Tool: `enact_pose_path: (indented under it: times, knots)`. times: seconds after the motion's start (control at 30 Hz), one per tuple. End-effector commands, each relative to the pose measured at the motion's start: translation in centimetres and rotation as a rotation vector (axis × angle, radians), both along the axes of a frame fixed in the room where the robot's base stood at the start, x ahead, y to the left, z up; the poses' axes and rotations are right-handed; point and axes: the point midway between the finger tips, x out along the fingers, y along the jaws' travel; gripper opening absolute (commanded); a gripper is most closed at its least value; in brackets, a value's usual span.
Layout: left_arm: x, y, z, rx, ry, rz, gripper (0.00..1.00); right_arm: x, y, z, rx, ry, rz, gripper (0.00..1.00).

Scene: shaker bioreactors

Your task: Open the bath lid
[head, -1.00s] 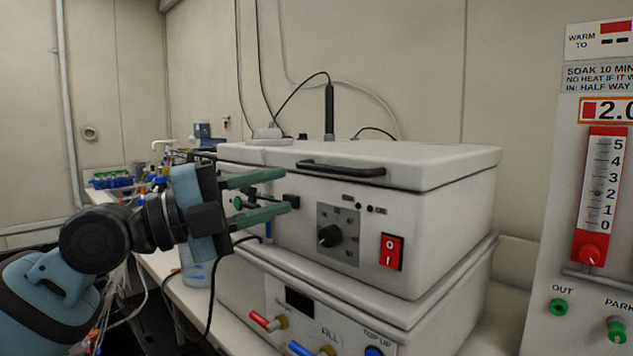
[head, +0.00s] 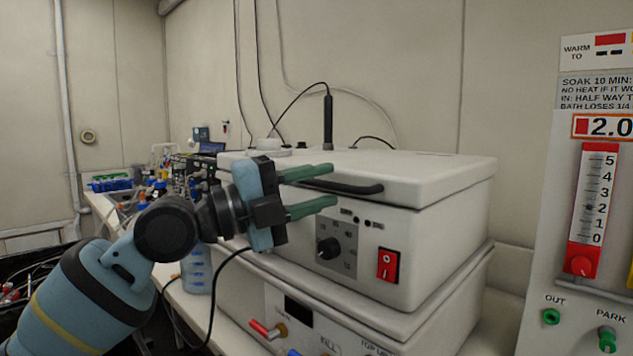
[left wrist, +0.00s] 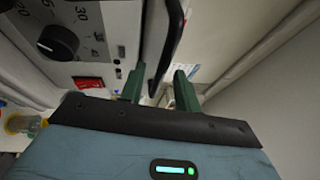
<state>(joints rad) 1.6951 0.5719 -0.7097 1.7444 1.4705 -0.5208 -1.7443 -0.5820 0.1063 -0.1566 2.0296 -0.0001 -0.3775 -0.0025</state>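The bath is a white box with a flat white lid (head: 420,172), which lies closed on top. A black bar handle (head: 362,188) runs along the lid's front edge. My left gripper (head: 334,186) is open at the left end of this handle, one green finger above it and one below. In the left wrist view, the black handle (left wrist: 172,45) runs into the gap between the two green fingers (left wrist: 159,82). Clear space shows between the fingers, and I cannot tell whether either touches the handle. My right gripper is not in view.
The bath front has a black knob (head: 328,248) and a red switch (head: 387,265). A black probe (head: 328,120) and cables rise behind the lid. A panel with a red-edged gauge (head: 592,210) stands at right. Tubes and racks crowd the bench at left.

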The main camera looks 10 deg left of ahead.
Motion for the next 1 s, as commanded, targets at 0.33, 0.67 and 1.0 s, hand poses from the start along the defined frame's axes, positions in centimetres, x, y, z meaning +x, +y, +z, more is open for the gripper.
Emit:
enact_pose_path:
  times: [0.33, 0.67, 1.0]
  knots:
    - [0.1, -0.2, 0.0, 0.001, 0.001, 0.001, 0.26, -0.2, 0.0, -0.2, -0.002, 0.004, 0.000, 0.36]
    - [0.1, -0.1, 0.0, 0.001, 0.001, 0.001, 0.00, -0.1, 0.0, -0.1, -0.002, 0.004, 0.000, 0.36]
    - [0.1, -0.2, 1.0, 0.010, 0.010, 0.000, 0.00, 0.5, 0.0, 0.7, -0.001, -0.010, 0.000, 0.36]
